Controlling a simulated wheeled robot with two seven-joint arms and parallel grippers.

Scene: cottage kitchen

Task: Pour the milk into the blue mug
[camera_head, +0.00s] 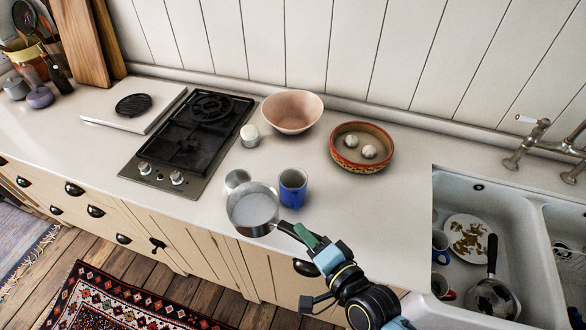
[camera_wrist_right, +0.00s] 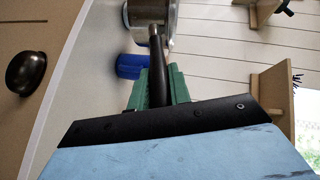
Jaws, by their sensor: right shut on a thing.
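A steel saucepan (camera_head: 252,214) is at the counter's front edge in the head view, its inside pale; I cannot clearly make out the milk's level. My right gripper (camera_head: 294,229) is shut on its dark handle, which also shows in the right wrist view (camera_wrist_right: 157,58) between the green fingers. The blue mug (camera_head: 292,190), blue below and pale above, stands upright just right of the pan's rim. It also shows in the right wrist view (camera_wrist_right: 130,67), beside the handle. No stream of milk shows. My left gripper is not in view.
A small metal cup (camera_head: 236,178) stands behind the pan. A white-topped jar (camera_head: 250,136), a pink bowl (camera_head: 292,111) and a red dish (camera_head: 343,161) with two round things are farther back. The hob (camera_head: 190,140) is left, the sink (camera_head: 520,230) right. Counter right of the mug is clear.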

